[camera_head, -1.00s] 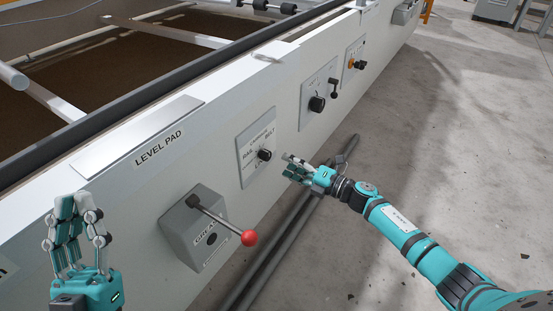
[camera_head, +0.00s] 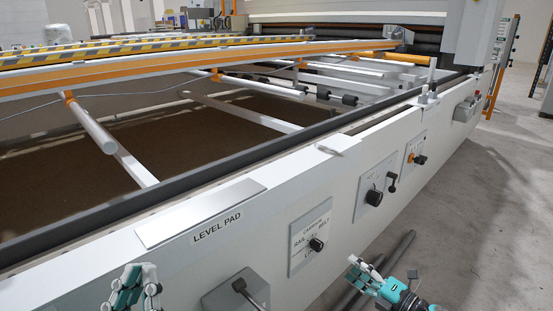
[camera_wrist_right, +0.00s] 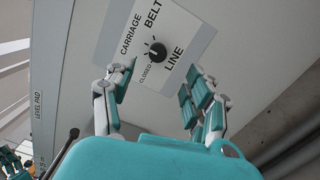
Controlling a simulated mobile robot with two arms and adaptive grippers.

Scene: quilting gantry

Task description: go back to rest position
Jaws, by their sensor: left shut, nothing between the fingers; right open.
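My left gripper (camera_head: 138,275) is shut and empty at the bottom edge of the head view, in front of the white machine side, left of the grey lever box. My right gripper (camera_head: 357,263) is open and empty, at the lower right of the selector panel (camera_head: 298,258). In the right wrist view, the fingers (camera_wrist_right: 158,90) are spread, with the black selector knob (camera_wrist_right: 157,52) showing between and beyond them. The knob (camera_head: 316,244) appears clear of the fingers in the head view. The lower parts of both arms are cut off by the frame.
The long white machine side (camera_head: 150,278) carries the LEVEL PAD plate (camera_head: 200,212). The grey lever box (camera_head: 222,293) sticks out, its lever cut off below. More knob panels (camera_head: 375,190) lie further right. Grey pipes (camera_head: 398,250) run along the floor. Open concrete floor (camera_head: 480,225) lies right.

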